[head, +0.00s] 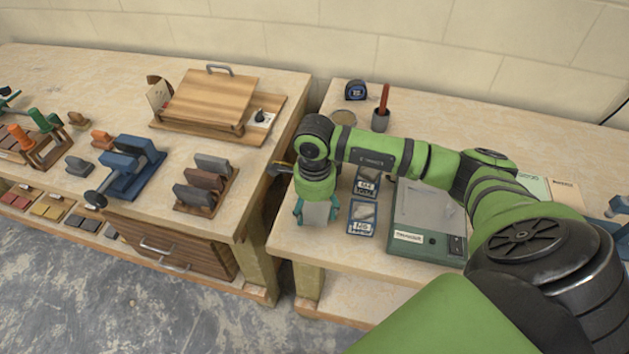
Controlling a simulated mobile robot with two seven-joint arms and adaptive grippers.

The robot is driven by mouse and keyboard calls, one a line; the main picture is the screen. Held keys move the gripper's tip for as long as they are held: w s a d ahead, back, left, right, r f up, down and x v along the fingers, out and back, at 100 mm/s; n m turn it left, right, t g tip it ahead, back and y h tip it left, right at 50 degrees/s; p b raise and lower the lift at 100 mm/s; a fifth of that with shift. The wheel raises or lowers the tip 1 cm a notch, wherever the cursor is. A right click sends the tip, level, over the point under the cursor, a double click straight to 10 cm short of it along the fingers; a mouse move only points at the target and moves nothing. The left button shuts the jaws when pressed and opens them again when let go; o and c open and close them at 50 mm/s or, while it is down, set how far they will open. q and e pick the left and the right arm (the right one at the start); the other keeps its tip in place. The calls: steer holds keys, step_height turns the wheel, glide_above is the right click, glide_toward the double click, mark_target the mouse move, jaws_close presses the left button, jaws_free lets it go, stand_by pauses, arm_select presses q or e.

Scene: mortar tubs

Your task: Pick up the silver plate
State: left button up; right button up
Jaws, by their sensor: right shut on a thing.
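My right gripper (317,209) hangs over the front left corner of the right bench, pointing down. Its teal fingers are shut on a flat silver-grey plate (318,217), which shows between them. The gripper body and the green arm hide the plate's upper part. I cannot tell whether the plate's lower edge touches the bench top. My left gripper is not in view.
Two small blue labelled trays (362,232) lie just right of the gripper. A green device (427,244) with a grey top stands farther right. A gap separates this bench from the left bench (285,95), which holds a wooden board (212,95) and sanding blocks (194,196).

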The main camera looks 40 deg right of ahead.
mark_target(319, 211)
steer(key=r, duration=0.1)
steer(key=r+b, duration=0.1)
steer(key=r, duration=0.1)
steer(key=shift+s+d, duration=0.25)
steer(key=shift+d, duration=0.15)
steer(key=s+d+r+b, duration=0.1)
steer(key=s+d+r, duration=0.1)
steer(key=s+d+r+b, duration=0.1)
steer(key=s+d+r, duration=0.1)
steer(key=s, duration=0.1)
steer(key=s+d+r+b, duration=0.1)
steer(key=s+d+r, duration=0.1)
steer(key=shift+s+b, duration=0.35)
steer(key=shift+s+d+r, duration=0.25)
steer(key=shift+s+r, duration=0.05)
steer(key=shift+s, duration=0.1)
